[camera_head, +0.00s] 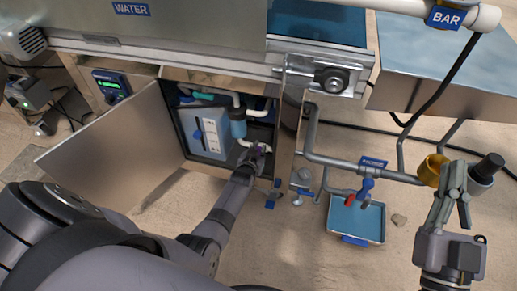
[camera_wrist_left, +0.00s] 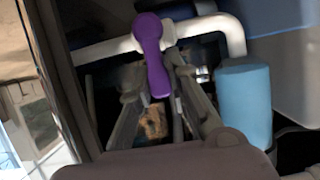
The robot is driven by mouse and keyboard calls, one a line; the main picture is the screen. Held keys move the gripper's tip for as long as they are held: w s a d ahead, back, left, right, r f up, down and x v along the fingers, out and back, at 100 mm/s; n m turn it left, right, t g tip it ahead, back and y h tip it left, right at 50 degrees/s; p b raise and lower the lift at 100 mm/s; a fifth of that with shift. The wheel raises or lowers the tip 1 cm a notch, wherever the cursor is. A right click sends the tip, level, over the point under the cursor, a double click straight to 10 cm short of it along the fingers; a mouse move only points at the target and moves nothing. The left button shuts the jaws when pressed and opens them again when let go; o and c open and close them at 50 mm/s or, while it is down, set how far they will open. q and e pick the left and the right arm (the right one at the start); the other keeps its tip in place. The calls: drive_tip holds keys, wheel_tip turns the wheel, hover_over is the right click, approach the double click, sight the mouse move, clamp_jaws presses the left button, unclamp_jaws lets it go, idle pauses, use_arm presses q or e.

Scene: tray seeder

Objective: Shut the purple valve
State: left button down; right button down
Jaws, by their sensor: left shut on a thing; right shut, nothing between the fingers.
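The purple valve (camera_wrist_left: 150,42) has a rounded lever handle on a white pipe (camera_wrist_left: 110,48). It sits inside an open cabinet (camera_head: 222,77); only a small purple part shows in the head view (camera_head: 260,147). My left gripper (camera_head: 254,156) reaches into the cabinet and is shut on the purple handle. In the left wrist view its fingers (camera_wrist_left: 160,88) lie on both sides of the handle's lower end. My right gripper (camera_head: 454,186) is shut and empty, beside a yellow cup-like part (camera_head: 433,170) and a black-topped cylinder (camera_head: 487,168) at the right.
The cabinet door (camera_head: 115,150) stands open to the left. A blue-grey box (camera_head: 207,132) and a blue cylinder (camera_wrist_left: 243,105) are close to the valve. A metal post (camera_head: 288,130) borders the cabinet. Pipes and a blue tray (camera_head: 357,222) are to the right.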

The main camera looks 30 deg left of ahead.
use_arm(q)
drive_tip(key=c, duration=1.5)
unclamp_jaws()
drive_tip(key=v, duration=1.2)
drive_tip(key=shift+d, duration=0.1)
